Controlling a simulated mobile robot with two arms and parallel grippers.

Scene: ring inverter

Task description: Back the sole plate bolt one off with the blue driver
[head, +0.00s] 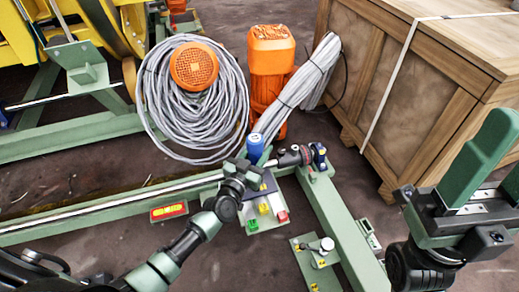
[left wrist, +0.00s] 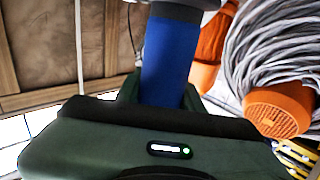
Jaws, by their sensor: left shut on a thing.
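The blue driver (head: 256,146) stands roughly upright above the green frame in the head view. My left gripper (head: 250,165) is shut on it. In the left wrist view the driver's blue handle (left wrist: 168,62) rises between the dark green fingers, with a darker band and a grey part at the top edge. Its lower end is hidden. A green plate (head: 302,262) with yellow tags lies at the lower middle, with a pale round-headed part (head: 327,244) on it. I cannot tell which part is bolt one. My right gripper (head: 490,185) is open and empty at the right, far from the driver.
Cable coils (head: 160,95), an orange motor (head: 270,55) and a wooden crate (head: 410,90) stand behind.

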